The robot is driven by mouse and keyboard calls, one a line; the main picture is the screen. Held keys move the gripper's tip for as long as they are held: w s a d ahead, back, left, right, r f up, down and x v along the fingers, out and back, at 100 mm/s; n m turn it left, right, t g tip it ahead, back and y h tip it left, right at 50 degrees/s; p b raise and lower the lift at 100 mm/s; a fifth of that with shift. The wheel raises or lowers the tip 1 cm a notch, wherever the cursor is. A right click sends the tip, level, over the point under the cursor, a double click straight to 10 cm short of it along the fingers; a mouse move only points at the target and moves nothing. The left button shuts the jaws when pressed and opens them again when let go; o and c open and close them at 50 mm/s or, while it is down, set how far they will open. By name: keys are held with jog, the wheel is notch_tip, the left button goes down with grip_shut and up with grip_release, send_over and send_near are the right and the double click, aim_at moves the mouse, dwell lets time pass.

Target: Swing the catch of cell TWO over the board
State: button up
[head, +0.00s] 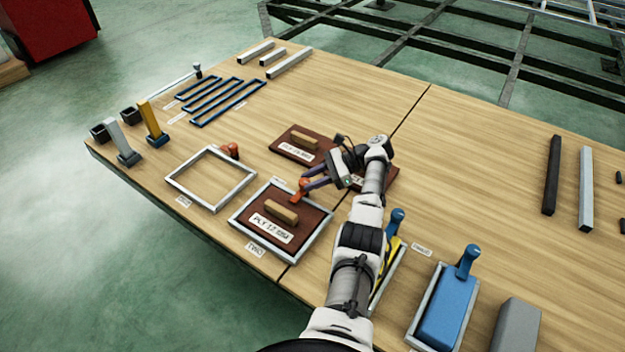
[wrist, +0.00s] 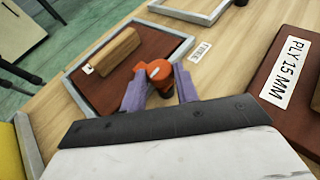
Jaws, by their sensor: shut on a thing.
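The cell TWO frame (head: 235,222) is a grey metal rectangle with a brown board (head: 262,205) lying in it. The board has a wooden handle block (head: 281,211) and a label reading PLY 12 MM. The orange-red catch (head: 298,195) sits at the frame's far right part, with its arm reaching over the board's edge in the head view. My gripper (head: 304,185) is at the catch. In the wrist view the purple fingers (wrist: 159,92) are shut around the catch's orange knob (wrist: 158,71). The fingers partly hide the catch's lower part.
An empty grey frame (head: 173,181) with its own orange catch (head: 230,151) lies to the left. A brown board (head: 284,138) marked with a label lies behind my gripper. Blue-handled holders (head: 467,262) stand at the front right.

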jog(key=o, duration=1)
jog(key=shift+f, duration=0.15)
jog(key=shift+c, duration=0.2)
jog(key=b+v, duration=0.1)
jog(key=v, duration=0.3)
jog(key=shift+d+b, duration=0.35)
jog(key=shift+d, duration=0.05)
jog(key=shift+w+d+b, duration=0.1)
jog(key=shift+d+b, duration=0.25)
jog(key=shift+b, duration=0.2)
jog(key=shift+w+d+r+b, duration=0.1)
jog(key=shift+d+r+b, duration=0.6)
jog(key=shift+d+b, duration=0.2)
jog(key=shift+a, duration=0.1)
